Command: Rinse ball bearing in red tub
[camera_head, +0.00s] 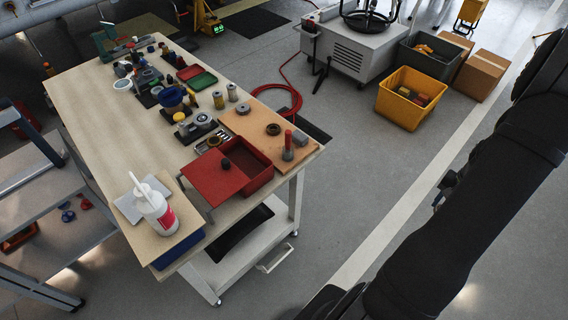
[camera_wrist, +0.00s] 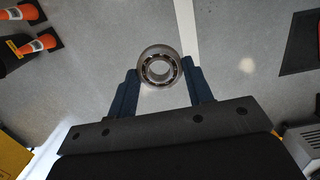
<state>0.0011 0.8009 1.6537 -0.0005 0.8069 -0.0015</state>
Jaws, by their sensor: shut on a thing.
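My gripper (camera_wrist: 160,74) is shut on a ball bearing (camera_wrist: 143,68), a grey metal ring with balls around an open centre. In the wrist view the two dark blue fingers press on its left and right sides, with only floor behind it. The head view shows my dark arm at the right; the gripper and bearing cannot be made out there. The red tub (camera_head: 262,180) stands at the near right part of the workbench.
A red-handled tool (camera_head: 288,146) stands right of the tub. A yellow crate (camera_head: 398,112) sits on the floor. Floor between bench and arm is clear.

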